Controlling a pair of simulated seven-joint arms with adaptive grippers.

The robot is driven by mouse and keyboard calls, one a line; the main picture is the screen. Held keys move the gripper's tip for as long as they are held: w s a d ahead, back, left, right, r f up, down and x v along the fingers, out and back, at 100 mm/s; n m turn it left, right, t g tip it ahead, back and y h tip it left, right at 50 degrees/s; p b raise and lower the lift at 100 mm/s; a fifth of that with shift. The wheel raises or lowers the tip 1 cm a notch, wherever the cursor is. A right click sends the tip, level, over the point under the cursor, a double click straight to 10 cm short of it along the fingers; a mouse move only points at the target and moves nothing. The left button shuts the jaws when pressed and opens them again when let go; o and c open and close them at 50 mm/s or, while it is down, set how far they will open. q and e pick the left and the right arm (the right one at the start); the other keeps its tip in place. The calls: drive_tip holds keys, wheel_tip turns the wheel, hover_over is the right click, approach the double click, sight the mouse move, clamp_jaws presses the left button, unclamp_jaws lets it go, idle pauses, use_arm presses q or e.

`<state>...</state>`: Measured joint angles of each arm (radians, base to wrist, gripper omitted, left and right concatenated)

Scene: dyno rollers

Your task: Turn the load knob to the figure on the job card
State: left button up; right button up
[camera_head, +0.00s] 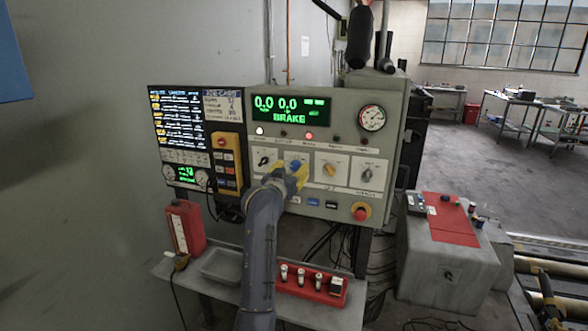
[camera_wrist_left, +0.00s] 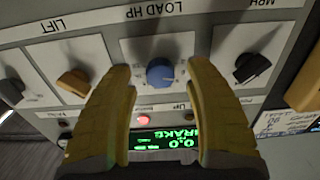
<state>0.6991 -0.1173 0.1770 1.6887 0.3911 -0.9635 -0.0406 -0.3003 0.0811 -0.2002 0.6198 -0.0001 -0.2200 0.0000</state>
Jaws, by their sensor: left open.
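The load knob (camera_wrist_left: 160,72) is blue and sits on a white plate labelled LOAD HP, upside down in the left wrist view. My left gripper (camera_wrist_left: 160,80) has yellow fingers, open, one on each side of the knob, with a gap showing on both sides. In the head view my left gripper (camera_head: 290,176) is at the panel's knob row and mostly covers the load knob. The job card (camera_head: 222,106) is at the panel's upper left; its figures are too small to read surely.
Neighbouring knobs are orange (camera_wrist_left: 74,82) and black (camera_wrist_left: 248,68). A green display (camera_head: 290,110) reads 0.0, 0.0 and BRAKE. A red stop button (camera_head: 361,212) is at the lower right. A shelf below holds a red tray (camera_head: 325,296) and a grey tray (camera_head: 222,266).

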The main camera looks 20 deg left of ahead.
use_arm(q)
drive_tip(key=shift+w, duration=0.75)
drive_tip(key=shift+c, duration=0.3)
clamp_jaws()
